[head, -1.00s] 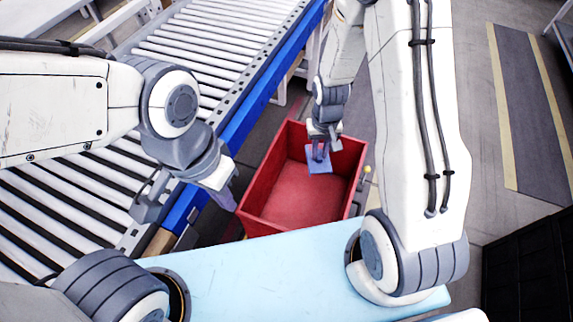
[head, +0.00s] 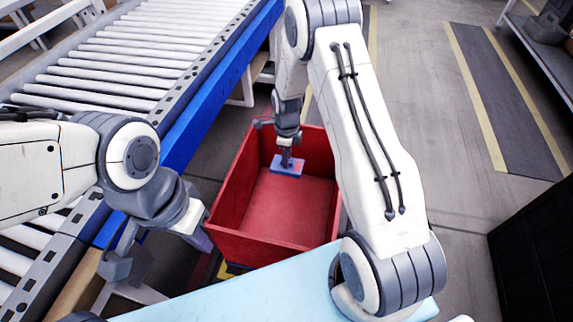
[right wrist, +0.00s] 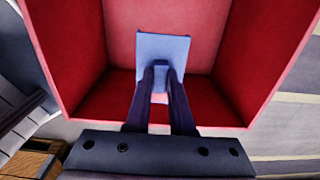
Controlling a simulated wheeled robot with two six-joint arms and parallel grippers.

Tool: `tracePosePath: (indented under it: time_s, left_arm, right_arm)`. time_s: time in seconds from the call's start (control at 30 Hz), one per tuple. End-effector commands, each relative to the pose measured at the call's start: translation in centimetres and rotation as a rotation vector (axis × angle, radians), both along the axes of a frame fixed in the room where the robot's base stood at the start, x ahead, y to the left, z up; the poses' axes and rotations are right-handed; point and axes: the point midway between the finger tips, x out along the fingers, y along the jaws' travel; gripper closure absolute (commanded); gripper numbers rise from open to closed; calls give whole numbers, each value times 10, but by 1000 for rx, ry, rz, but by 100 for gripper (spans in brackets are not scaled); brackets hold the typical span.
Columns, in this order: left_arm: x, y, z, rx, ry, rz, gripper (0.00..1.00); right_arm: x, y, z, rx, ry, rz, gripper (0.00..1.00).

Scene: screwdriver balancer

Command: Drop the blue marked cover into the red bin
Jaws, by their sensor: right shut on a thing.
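The blue cover (head: 287,168) is a small flat piece held over the red bin. It also shows in the right wrist view (right wrist: 163,48), between my fingertips. My right gripper (head: 286,158) is shut on it, inside the outline of the bin's opening; its dark fingers (right wrist: 160,85) point into the bin. I cannot tell how high the cover is above the bin floor. The red bin (head: 265,243) is an open box with an empty-looking floor. My left gripper (head: 155,255) is left of the bin, near the conveyor edge, and its jaw state is unclear.
A roller conveyor (head: 165,60) with a blue side rail (head: 215,95) runs along the left of the bin. A dark crate (head: 535,250) stands at the right. The grey floor (head: 440,180) right of the bin is clear.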

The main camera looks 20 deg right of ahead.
Motion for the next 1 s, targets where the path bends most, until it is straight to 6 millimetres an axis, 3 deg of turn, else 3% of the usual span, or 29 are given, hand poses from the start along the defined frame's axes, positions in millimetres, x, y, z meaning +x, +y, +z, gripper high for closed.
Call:
tracePosePath:
  time_s: [0.6, 0.93, 0.97, 1.0]
  left_arm:
    - [0, 0, -56, 0, 0, 0, 100]
    - [0, 0, -57, 0, 0, 0, 100]
    - [0, 0, -57, 0, 0, 0, 100]
    - [0, 0, -57, 0, 0, 0, 100]
  right_arm:
    - [1, 0, -59, 0, 0, -16, 100]
    - [0, 0, -60, 0, 0, -15, 100]
    - [0, 0, -60, 0, 0, -15, 75]
    - [0, 0, -60, 0, 0, -15, 60]
